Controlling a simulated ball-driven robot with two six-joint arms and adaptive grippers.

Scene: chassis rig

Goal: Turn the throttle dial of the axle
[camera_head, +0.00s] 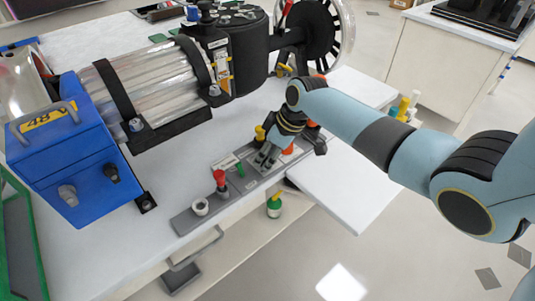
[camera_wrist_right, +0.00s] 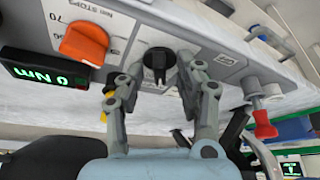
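Two dials show on the grey control panel (camera_head: 228,184). In the right wrist view, an orange dial (camera_wrist_right: 85,43) has numbers around it, and a black knob (camera_wrist_right: 158,62) sits to its right on a pale plate. No readable label tells which is the throttle dial. My right gripper (camera_wrist_right: 158,76) is open, its fingers on either side of the black knob; contact cannot be told. In the head view, my right gripper (camera_head: 267,157) points down at the panel and hides part of it. My left gripper is not in view.
A lit green display (camera_wrist_right: 45,70) is beside the orange dial. The blue box (camera_head: 70,150) and clear cylinder (camera_head: 150,85) fill the white table's left.

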